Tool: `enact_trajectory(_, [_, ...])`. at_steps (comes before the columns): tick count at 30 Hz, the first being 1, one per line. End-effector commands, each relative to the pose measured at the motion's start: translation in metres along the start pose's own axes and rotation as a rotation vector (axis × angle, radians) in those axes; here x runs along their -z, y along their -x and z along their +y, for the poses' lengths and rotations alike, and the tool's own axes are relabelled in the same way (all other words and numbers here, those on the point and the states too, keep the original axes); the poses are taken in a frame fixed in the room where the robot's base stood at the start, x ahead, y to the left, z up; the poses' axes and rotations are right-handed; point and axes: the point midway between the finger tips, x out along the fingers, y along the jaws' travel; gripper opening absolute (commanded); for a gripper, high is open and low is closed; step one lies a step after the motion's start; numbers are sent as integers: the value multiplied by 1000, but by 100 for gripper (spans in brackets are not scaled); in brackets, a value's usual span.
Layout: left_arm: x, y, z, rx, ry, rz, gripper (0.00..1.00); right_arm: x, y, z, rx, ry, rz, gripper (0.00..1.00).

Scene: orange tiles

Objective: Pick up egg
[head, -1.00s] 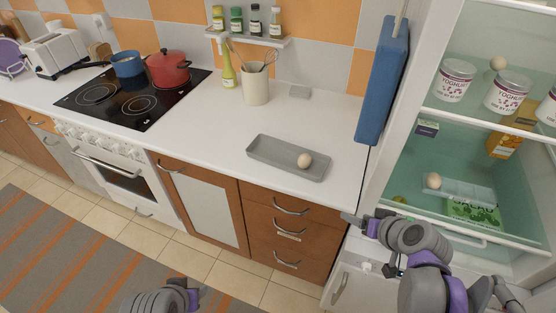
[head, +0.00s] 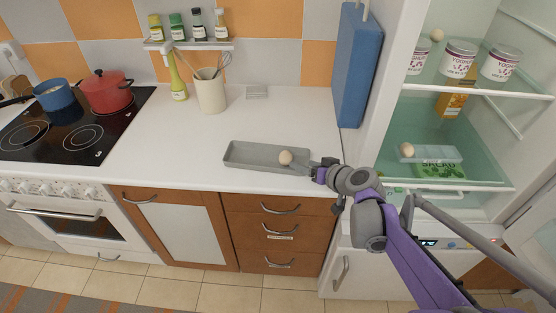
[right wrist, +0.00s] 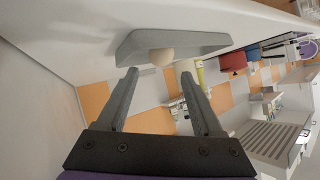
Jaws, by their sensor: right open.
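A pale egg (head: 285,157) lies in the right part of a grey tray (head: 245,153) on the white counter. My right gripper (head: 306,167) reaches in from the right, with its tips close to the egg at the tray's right end. In the right wrist view the egg (right wrist: 162,56) shows beyond the two open fingers (right wrist: 155,85), roughly between their tips, with the tray (right wrist: 205,42) around it. Whether a finger touches the egg I cannot tell. Another egg (head: 407,150) is on the fridge's lower shelf and one more (head: 436,35) on the upper shelf. My left gripper is out of view.
The open fridge (head: 480,125) stands right of the counter and holds yoghurt tubs (head: 459,58). A blue board (head: 356,70) hangs on its side near my right arm. The counter left of the tray is clear.

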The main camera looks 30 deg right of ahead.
Motion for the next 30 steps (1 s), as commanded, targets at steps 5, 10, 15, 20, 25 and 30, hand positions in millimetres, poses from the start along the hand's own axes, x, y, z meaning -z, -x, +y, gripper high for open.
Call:
enact_trajectory(5, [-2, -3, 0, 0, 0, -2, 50, -1, -30, -1, 2, 1, -1, 68])
enact_trajectory(10, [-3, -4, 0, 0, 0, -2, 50, 0, -42, 0, 1, 0, -1, 68])
enact_trajectory(15, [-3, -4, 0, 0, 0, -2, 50, 4, -64, -1, 2, 1, -1, 68])
enact_trajectory(20, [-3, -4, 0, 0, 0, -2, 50, 5, -86, 0, 1, 1, -1, 68])
enact_trajectory(25, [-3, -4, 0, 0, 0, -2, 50, 5, -93, 0, 1, -1, -1, 68])
enact_trajectory(30, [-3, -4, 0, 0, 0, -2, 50, 5, -93, 0, 0, -1, -1, 66])
